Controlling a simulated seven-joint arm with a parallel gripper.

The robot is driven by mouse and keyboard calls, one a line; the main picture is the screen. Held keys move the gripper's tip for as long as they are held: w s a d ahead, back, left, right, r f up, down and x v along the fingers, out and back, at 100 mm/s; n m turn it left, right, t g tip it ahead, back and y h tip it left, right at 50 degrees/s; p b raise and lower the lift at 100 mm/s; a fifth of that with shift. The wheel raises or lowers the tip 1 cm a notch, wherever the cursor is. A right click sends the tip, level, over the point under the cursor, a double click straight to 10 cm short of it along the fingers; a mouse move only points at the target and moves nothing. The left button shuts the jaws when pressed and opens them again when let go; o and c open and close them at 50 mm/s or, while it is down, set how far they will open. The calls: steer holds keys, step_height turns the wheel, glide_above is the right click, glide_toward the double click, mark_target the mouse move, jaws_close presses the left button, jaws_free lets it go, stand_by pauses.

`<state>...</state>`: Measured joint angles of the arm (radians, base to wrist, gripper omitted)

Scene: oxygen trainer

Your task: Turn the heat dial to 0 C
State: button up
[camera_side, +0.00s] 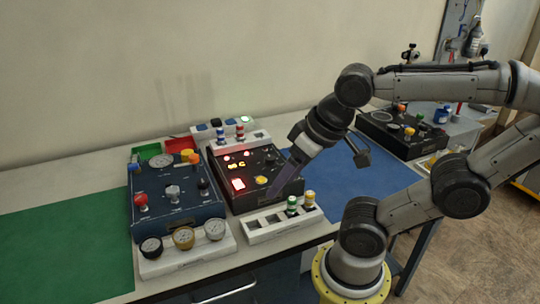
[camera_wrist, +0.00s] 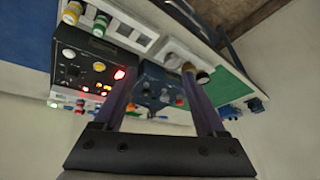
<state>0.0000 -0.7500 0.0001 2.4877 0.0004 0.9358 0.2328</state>
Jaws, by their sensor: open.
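The black trainer panel (camera_side: 228,176) stands on the bench, with lit red displays and several small knobs. A yellow knob (camera_side: 262,180) sits near its front, and a dark dial (camera_side: 269,158) is near its back right. I cannot tell which is the heat dial or read a setting. My gripper (camera_side: 283,182) points down at the panel's right side, and contact is unclear. In the wrist view, my gripper (camera_wrist: 159,73) has its fingers spread with nothing between them. The black panel (camera_wrist: 112,62) lies left of the fingers there.
A blue panel (camera_side: 180,207) with gauges stands left of the black one. A white rack (camera_side: 262,228) with green and yellow-topped cylinders lies in front. Another white rack (camera_side: 208,138) is behind. A blue mat (camera_side: 345,177) to the right has free room.

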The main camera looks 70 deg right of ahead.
steer(key=w+d+r+m+g, duration=0.1)
steer(key=w+d+r+m, duration=0.1)
steer(key=w+r+m, duration=0.6)
steer(key=m+g, duration=0.5)
steer(key=m, duration=1.4)
glide_above(270, 157)
step_height(270, 157, down, 8)
steer(key=shift+y, duration=0.3)
step_height(270, 157, down, 14)
steer(key=shift+r, duration=0.15)
steer(key=shift+c, duration=0.2)
jaws_close()
